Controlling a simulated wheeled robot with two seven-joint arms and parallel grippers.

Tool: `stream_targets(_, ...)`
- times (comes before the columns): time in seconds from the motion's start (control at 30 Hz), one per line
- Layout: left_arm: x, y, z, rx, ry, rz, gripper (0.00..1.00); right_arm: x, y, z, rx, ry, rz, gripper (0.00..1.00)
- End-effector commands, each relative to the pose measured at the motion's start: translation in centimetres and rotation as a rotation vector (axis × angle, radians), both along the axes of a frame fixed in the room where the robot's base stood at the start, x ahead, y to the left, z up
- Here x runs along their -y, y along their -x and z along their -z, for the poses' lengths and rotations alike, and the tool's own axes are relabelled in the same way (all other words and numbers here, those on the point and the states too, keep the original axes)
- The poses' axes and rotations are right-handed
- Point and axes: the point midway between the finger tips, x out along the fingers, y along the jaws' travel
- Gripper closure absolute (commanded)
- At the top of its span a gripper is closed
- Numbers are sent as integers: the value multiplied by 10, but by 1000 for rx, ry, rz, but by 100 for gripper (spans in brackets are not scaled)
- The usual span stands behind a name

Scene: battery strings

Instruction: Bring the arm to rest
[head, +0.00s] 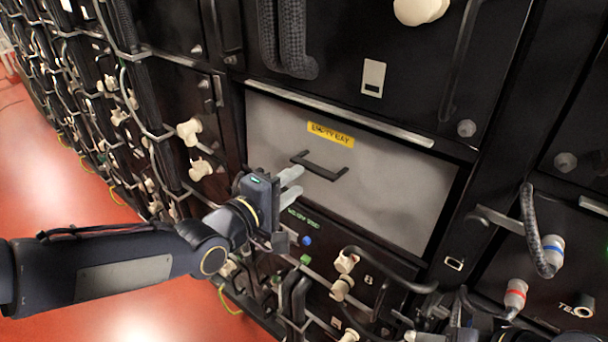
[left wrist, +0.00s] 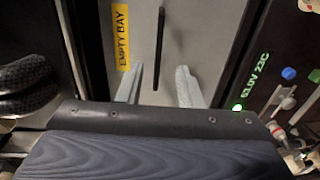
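My left arm comes in from the left in the head view. My left gripper (head: 291,183) is in front of the lower left part of a grey panel (head: 395,193), to the left of the panel's black handle (head: 320,166). In the left wrist view the two pale fingers of the left gripper (left wrist: 158,87) stand apart with nothing between them, and the handle (left wrist: 160,45) shows beyond them. The fingers look clear of the handle. At the bottom right edge of the head view dark parts show, perhaps of my right arm; no right fingers can be made out.
A yellow "EMPTY BAY" label (head: 331,134) is on the panel. Black battery modules with cables and cream connectors (head: 189,131) surround it. A grey hose (head: 533,230) with a blue-banded plug hangs at right. Red floor (head: 90,200) lies open at left.

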Motion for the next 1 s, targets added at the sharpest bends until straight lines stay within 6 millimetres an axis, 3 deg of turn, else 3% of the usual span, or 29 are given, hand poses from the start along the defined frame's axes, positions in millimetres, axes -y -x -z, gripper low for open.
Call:
stream_targets(0.23, -13, 8, 4, -1, -65, -20, 67, 0, 0, -1, 0, 0, 0, 48)
stream_targets(0.37, -56, 24, 22, -24, -351, -84, 67, 0, 0, -1, 0, 0, 0, 48)
stream_targets(0.5, -124, 76, 53, -136, -746, -89, 67, 0, 0, -1, 0, 0, 0, 48)
stream_targets(0.6, -156, 128, 73, -225, -931, 9, 67, 0, 0, -1, 0, 0, 0, 48)
stream_targets(0.7, -167, 177, 89, -271, -1022, 156, 67, 0, 0, -1, 0, 0, 0, 48)
stream_targets(0.8, -166, 213, 99, -272, -1055, 290, 67, 0, 0, -1, 0, 0, 0, 48)
stream_targets(0.9, -164, 233, 104, -258, -1064, 375, 67, 0, 0, -1, 0, 0, 0, 48)
stream_targets(1.0, -162, 239, 106, -251, -1067, 409, 67, 0, 0, -1, 0, 0, 0, 48)
